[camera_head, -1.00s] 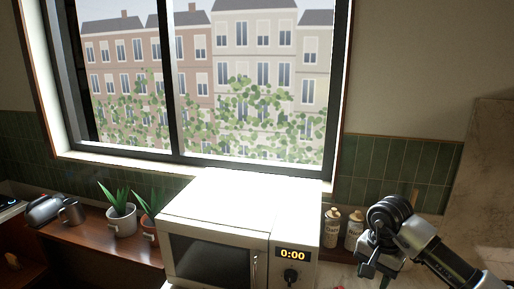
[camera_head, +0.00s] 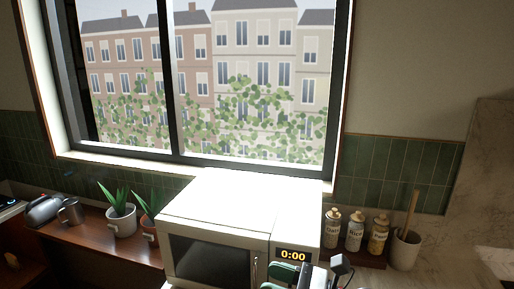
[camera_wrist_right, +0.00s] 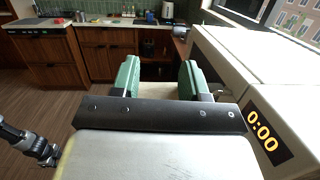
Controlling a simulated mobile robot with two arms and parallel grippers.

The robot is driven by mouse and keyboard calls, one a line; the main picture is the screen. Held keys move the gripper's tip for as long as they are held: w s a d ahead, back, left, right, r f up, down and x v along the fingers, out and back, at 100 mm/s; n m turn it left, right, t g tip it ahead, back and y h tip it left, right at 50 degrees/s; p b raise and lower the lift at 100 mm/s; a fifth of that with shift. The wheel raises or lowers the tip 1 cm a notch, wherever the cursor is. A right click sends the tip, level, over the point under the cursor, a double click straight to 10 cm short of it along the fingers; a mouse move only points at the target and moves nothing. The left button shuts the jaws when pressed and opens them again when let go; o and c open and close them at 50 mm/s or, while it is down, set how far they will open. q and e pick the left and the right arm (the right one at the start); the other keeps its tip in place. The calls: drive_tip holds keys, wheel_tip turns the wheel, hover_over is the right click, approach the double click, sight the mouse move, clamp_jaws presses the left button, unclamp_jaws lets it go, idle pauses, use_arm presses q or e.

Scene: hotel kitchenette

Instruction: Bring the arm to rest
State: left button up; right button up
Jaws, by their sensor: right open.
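My right gripper (camera_head: 280,279) shows at the bottom edge of the head view, in front of the microwave (camera_head: 215,258) and partly cut off. In the right wrist view its two green fingers (camera_wrist_right: 159,80) stand well apart with nothing between them. The microwave (camera_wrist_right: 262,90) is close on the right of the fingers there, its display reading 0:00. My left gripper does not show in the head view. A jointed dark and silver arm part at the left of the wrist view looks like mine, with no jaws visible.
Several bottles (camera_head: 355,230) and a utensil crock (camera_head: 403,249) stand right of the microwave. Potted plants (camera_head: 121,218), a metal mug (camera_head: 71,211) and a kettle (camera_head: 43,208) are on the left counter (camera_head: 88,233). Wooden floor (camera_wrist_right: 30,95) is open at left in the wrist view.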

drive_tip(key=s+d+f+n+t+h, duration=0.1)
drive_tip(key=d+f+n+t+h, duration=0.35)
drive_tip(key=n, duration=0.75)
drive_tip(key=s+d+f+n+t+h, duration=0.1)
drive_tip(key=d+n+t+h, duration=0.3)
drive_tip(key=n+h, duration=0.6)
drive_tip(key=d+f+n+t+h, duration=0.2)
drive_tip(key=d+n+h, duration=0.3)
drive_tip(key=n, duration=0.9)
drive_tip(key=s+d+f+m+g+y, duration=0.1)
drive_tip(key=s+d+f+m+g, duration=0.1)
drive_tip(key=s+f+m+g, duration=0.7)
drive_tip(key=s+d+f+m+g, duration=0.25)
drive_tip(key=s+f+g, duration=0.25)
drive_tip(key=s, duration=0.8)
wheel_tip(320, 180, down, 29)
drive_tip(key=a+b, duration=0.1)
drive_tip(key=b, duration=0.4)
drive_tip(key=s+d+f+g+b, duration=0.1)
drive_tip(key=s+f+b, duration=0.1)
drive_tip(key=s+f, duration=0.6)
drive_tip(key=s+d+f+g+b, duration=0.1)
drive_tip(key=s+d+f+b, duration=0.1)
drive_tip(key=s+f, duration=0.6)
wheel_tip(320, 180, down, 7)
drive_tip(key=shift+s+b, duration=0.3)
drive_tip(key=shift+b, duration=0.2)
